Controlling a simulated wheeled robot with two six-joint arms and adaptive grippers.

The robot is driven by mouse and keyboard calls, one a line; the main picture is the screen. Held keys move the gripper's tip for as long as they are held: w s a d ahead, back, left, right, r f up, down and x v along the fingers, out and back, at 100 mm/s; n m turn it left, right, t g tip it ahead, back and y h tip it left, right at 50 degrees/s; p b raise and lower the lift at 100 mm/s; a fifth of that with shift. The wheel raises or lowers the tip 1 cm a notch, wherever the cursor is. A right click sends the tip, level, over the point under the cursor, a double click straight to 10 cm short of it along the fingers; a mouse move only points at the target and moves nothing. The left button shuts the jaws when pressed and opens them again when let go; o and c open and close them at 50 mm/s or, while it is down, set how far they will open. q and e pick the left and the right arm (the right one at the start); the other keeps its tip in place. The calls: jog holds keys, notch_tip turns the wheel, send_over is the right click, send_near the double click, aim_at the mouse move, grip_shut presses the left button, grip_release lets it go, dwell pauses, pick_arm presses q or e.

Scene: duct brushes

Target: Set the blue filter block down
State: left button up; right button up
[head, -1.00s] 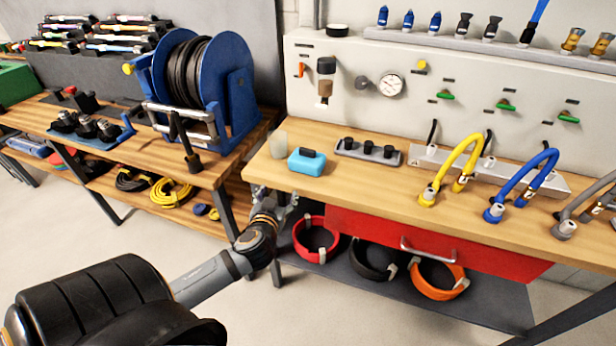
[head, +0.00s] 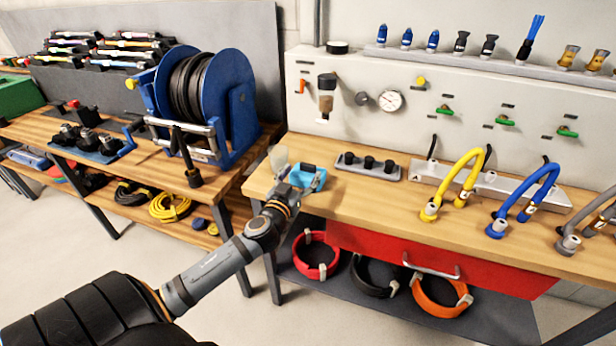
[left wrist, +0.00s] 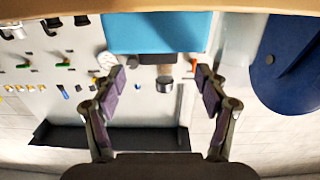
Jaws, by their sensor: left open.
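The blue filter block (head: 318,181), with a black part on top, sits on the wooden bench top (head: 345,195) near its left end. My left gripper (head: 303,180) is open at the block and hides part of it. In the left wrist view, the block (left wrist: 160,32) fills the top middle, and the open fingers (left wrist: 160,78) stand apart below it, one toward each side. I see no finger closed on it. My right gripper is in neither view.
A translucent cup (head: 279,158) stands just left of the block. A rail with black knobs (head: 367,167) lies to its right, then yellow (head: 460,185) and blue hoses. A blue hose reel (head: 235,105) stands on the left bench. Bare wood lies in front of the rail.

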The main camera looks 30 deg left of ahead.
aim_at(307, 168)
pick_arm(q)
jog(key=p+x, duration=0.1)
jog(key=x, duration=0.3)
jog(key=shift+w+f, duration=0.3)
jog(key=shift+w, duration=0.3)
jog(key=shift+s, duration=0.1)
jog(key=shift+c, duration=0.3)
jog(key=c, duration=1.2)
